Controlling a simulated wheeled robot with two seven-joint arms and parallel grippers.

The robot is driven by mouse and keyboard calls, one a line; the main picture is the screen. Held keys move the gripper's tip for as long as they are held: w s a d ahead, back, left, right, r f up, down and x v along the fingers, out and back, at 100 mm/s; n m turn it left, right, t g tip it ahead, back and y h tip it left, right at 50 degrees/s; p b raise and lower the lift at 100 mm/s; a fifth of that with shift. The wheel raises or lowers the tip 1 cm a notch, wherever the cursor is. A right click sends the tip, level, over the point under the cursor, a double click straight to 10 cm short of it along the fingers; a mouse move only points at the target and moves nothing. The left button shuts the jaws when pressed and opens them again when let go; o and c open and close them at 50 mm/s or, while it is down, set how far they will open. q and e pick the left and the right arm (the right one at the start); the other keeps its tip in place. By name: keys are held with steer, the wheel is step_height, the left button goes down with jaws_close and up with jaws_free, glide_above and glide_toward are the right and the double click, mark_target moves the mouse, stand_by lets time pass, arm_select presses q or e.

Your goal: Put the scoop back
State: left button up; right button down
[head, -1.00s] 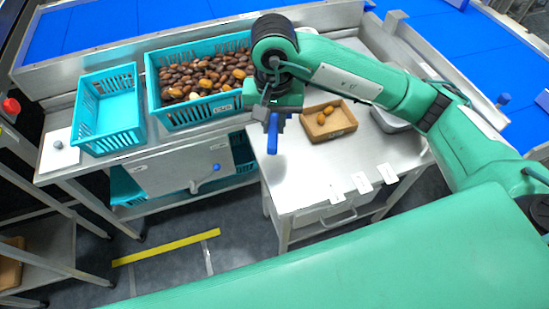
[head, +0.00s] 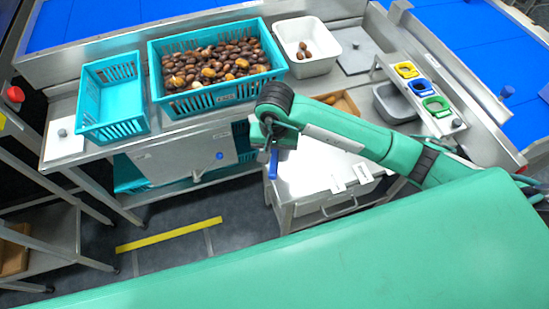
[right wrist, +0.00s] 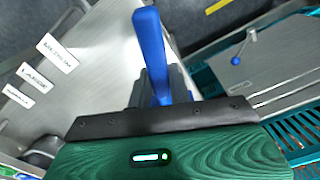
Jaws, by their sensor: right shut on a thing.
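My right gripper (head: 268,152) is shut on the scoop, whose blue handle (head: 274,163) points down in the head view. It is over the left edge of the steel side table (head: 305,172). In the right wrist view the blue handle (right wrist: 151,50) sticks up past the dark edge of the gripper housing. A grey part shows behind the handle, partly hidden. The scoop's bowl cannot be made out clearly. My left gripper is not in view.
A cardboard tray (head: 345,104), a grey bin (head: 392,104) and yellow, blue and green holders (head: 422,87) are at the right.

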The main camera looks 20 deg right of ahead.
step_height(320, 180, down, 4)
steer(key=shift+r, duration=0.25)
steer(key=shift+f+p, duration=0.3)
steer(key=shift+f, duration=0.05)
